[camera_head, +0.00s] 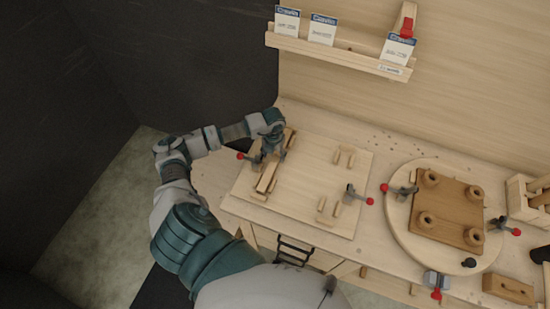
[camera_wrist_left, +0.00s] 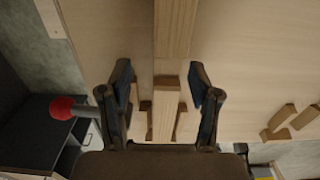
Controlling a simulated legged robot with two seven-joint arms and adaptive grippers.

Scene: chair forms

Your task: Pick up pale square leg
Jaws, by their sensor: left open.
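A pale square leg (camera_head: 267,177) lies at the left side of a light wooden board (camera_head: 300,197) on the bench, among small wooden blocks. My left gripper (camera_head: 267,152) is over the far part of this leg. In the left wrist view the open fingers (camera_wrist_left: 161,80) stand on either side of a pale wooden bar (camera_wrist_left: 164,110), with gaps on both sides. A longer pale bar (camera_wrist_left: 175,30) runs on beyond the fingertips; I cannot tell whether both are one leg. My right gripper is not in view.
Red-tipped clamps (camera_head: 356,194) stand at the board's edges. Small wooden blocks (camera_head: 344,156) sit on the board. To the right, a round turntable (camera_head: 400,220) holds a brown square seat (camera_head: 450,208). A shelf with cards (camera_head: 340,54) is on the back wall.

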